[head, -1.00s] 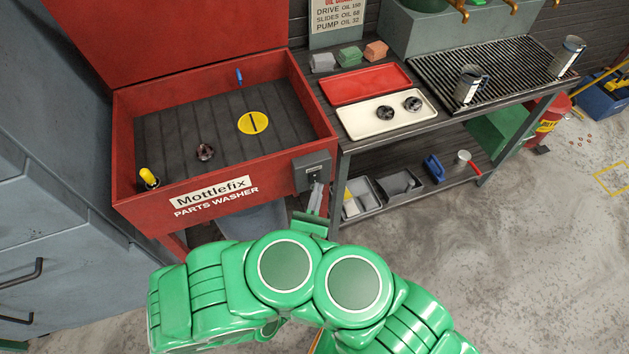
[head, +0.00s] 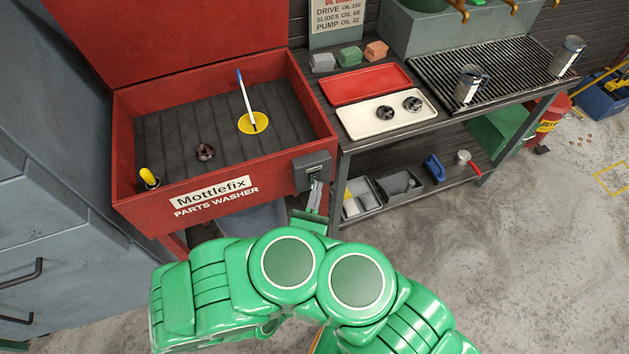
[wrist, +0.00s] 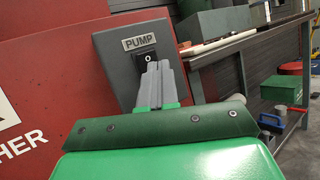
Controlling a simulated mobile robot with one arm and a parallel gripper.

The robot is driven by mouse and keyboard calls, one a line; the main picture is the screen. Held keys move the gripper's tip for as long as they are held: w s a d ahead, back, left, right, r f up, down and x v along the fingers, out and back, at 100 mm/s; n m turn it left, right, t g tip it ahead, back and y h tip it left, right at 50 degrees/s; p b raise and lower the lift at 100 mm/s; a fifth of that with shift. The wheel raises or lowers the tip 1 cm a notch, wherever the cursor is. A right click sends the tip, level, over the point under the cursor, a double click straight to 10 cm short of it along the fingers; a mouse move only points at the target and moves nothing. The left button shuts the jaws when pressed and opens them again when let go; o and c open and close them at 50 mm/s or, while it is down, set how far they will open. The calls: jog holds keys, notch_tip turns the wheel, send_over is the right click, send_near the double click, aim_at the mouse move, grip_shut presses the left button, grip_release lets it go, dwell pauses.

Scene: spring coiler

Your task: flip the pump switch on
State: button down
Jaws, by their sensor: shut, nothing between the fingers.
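The grey pump switch box (head: 311,172) is on the right front corner of the red parts washer (head: 225,195). In the wrist view the box (wrist: 112,62) carries a PUMP label and a black switch (wrist: 147,57) with a white mark. My gripper (head: 315,182) is shut and empty. In the wrist view its grey fingertips (wrist: 158,65) are at the lower part of the switch and partly hide it; I cannot tell whether they touch. A pale stream (head: 247,103) runs from the blue nozzle (head: 239,73) to the yellow disc (head: 245,125) in the basin.
A dark part (head: 205,152) lies in the basin. The bench (head: 400,130) to the right holds a red tray (head: 365,84), a cream tray (head: 365,122) with two dark parts, and metal jugs. Grey bins (head: 400,182) sit on its lower shelf.

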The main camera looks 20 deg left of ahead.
jog(key=shift+s, duration=0.1)
jog(key=shift+s+d+r, duration=0.1)
jog(key=shift+s+d, duration=0.3)
jog(key=shift+d, duration=0.1)
jog(key=shift+s+d+r, duration=0.15)
jog(key=shift+s+d, duration=0.75)
jog(key=shift+s+d+r, duration=0.15)
jog(key=shift+s+d, duration=0.7)
